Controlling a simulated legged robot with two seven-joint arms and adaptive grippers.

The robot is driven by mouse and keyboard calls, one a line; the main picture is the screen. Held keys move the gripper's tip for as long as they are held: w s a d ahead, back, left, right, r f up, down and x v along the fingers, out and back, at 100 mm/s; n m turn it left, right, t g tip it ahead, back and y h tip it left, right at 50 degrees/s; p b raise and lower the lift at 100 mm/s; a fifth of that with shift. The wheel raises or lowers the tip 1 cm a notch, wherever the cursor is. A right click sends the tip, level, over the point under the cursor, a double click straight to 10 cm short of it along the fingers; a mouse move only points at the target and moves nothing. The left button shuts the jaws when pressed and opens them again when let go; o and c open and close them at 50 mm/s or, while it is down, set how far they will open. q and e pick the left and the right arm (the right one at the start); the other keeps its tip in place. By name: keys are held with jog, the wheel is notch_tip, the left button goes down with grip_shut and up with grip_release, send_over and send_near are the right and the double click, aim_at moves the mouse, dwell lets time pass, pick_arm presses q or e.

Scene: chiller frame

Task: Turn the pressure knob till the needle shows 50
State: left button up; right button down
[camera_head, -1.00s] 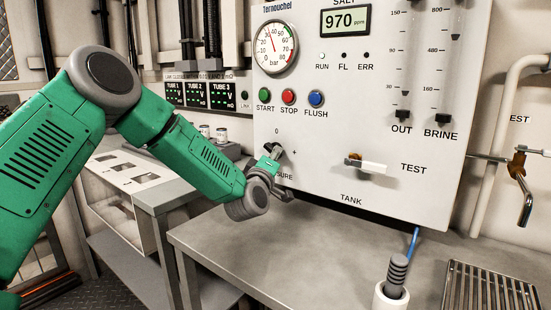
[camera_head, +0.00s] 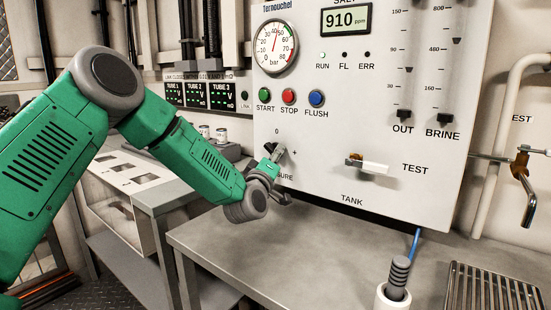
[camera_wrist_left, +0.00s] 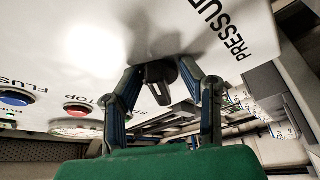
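The pressure knob (camera_wrist_left: 158,78) is a small dark knob low on the white panel; in the head view it is mostly hidden behind my left gripper (camera_head: 274,158). In the left wrist view, my left gripper (camera_wrist_left: 162,82) has a finger on each side of the knob, closed on it. The round gauge (camera_head: 275,47) sits at the panel's upper left, marked in bar. Its needle points nearly straight up, leaning slightly right, somewhere around 40 to 50; the small marks are hard to read. My right gripper is not in view.
START (camera_head: 264,96), STOP (camera_head: 289,96) and FLUSH (camera_head: 316,97) buttons sit above the knob. A TEST lever (camera_head: 372,166) sticks out to its right. The grey bench (camera_head: 290,245) below is clear near the gripper. A salt display (camera_head: 346,19) reads 910 ppm.

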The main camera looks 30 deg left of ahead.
pick_arm(q)
jog(key=shift+s, duration=0.1)
jog(key=v, duration=1.1)
jog(key=shift+s+f, duration=0.15)
jog(key=shift+s, duration=0.2)
